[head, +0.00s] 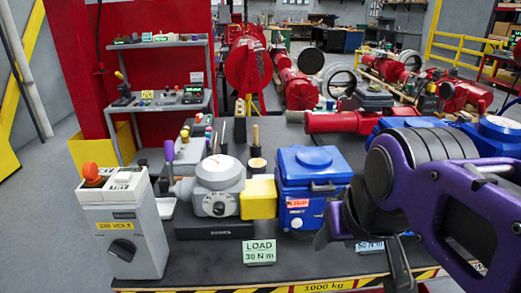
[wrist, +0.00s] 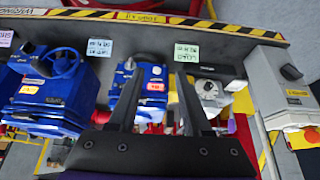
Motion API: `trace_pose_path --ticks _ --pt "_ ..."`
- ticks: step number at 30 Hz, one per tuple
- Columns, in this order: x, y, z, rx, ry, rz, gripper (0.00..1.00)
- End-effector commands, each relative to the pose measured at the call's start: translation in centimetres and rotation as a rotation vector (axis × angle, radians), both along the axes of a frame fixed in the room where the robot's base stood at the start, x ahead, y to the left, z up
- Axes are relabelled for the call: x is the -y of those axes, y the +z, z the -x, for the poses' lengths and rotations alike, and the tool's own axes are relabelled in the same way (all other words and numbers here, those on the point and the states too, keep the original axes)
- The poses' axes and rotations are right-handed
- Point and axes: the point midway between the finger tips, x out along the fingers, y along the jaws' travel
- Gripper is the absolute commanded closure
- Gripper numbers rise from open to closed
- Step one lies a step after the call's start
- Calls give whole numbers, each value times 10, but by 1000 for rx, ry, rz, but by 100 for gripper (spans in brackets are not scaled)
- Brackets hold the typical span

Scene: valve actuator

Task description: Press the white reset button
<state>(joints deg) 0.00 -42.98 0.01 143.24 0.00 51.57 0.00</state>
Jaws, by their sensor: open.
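The white button (head: 123,179) is on top of the grey control box (head: 122,235) at the left in the head view, beside an orange-red knob (head: 93,172). The box also shows at the right edge of the wrist view (wrist: 272,88); the button is not clear there. My gripper (head: 362,252) is at the right of the head view, in front of the blue actuator, well apart from the box. Its two fingers (wrist: 155,78) are spread and empty in the wrist view, pointing towards the bench.
Between gripper and box stand a blue actuator (head: 308,178), a yellow block (head: 258,197) and a grey actuator (head: 218,175). A green LOAD card (head: 260,251) stands at the front edge of the bench (head: 200,265). A purple-topped lever (head: 169,152) rises beside the box.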

Motion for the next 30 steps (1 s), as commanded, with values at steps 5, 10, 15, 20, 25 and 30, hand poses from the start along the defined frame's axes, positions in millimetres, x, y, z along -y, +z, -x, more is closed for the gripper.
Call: trace_pose_path --ticks 5,10,15,20,25,30 --pt "0 0 0 0 0 0 85" --pt "0 0 0 0 0 0 100" --pt "0 0 0 0 0 0 100" --pt "0 0 0 0 0 0 100" --pt "0 0 0 0 0 0 100" --pt "0 0 0 0 0 0 100"
